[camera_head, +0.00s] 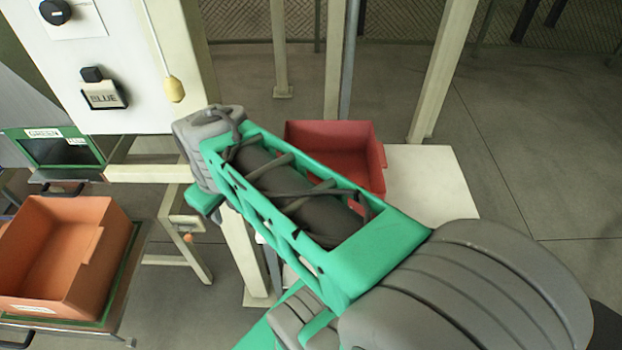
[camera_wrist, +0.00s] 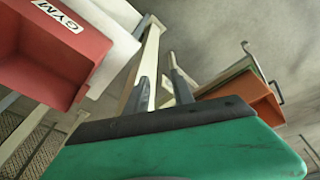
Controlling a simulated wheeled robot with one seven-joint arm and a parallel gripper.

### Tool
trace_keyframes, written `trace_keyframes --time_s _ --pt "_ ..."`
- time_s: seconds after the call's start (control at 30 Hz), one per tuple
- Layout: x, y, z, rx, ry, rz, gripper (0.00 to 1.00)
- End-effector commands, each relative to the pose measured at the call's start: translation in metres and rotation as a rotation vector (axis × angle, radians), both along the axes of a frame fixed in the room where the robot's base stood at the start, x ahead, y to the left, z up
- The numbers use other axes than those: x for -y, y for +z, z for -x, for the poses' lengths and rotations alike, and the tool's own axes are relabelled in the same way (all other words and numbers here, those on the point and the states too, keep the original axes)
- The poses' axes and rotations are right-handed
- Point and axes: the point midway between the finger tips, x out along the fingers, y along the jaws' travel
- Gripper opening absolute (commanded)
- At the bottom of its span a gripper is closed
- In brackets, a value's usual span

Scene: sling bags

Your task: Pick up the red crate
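The red crate (camera_head: 337,152) sits on a white-topped stand (camera_head: 432,184), partly hidden behind my green and grey arm in the head view. In the wrist view the red crate (camera_wrist: 55,50) fills the upper left, with a white "GYM" label on it. My gripper (camera_wrist: 160,72) shows in the wrist view as two grey fingers with a gap between them, and nothing is held in the gap. The crate is to the left of the fingers, apart from them. In the head view I cannot make out the fingertips.
An orange crate (camera_head: 62,257) sits on a stand at the left; an orange crate (camera_wrist: 250,97) also shows in the wrist view. A white panel (camera_head: 120,110) with a "BLUE" holder and a hanging yellow pull stands upper left. Beige posts (camera_head: 445,70) rise behind the red crate. Floor is clear at right.

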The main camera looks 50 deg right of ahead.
Motion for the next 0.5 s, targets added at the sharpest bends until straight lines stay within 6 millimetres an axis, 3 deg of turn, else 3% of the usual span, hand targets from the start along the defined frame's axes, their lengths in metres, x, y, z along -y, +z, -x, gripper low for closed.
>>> trace_keyframes --time_s 0.03,0.13,0.2,0.3,0.4,0.5 --pt "0.035 -0.025 -0.003 -0.039 0.030 0.023 0.29" --pt "0.113 -0.054 0.000 -0.121 0.183 0.058 0.29" --pt "0.167 -0.075 0.015 -0.170 0.295 0.060 0.29" --pt "0.227 -0.099 0.044 -0.214 0.438 0.045 0.29" --pt "0.262 -0.113 0.067 -0.230 0.533 0.031 0.29" --pt "0.274 -0.120 0.078 -0.235 0.578 0.025 0.29"
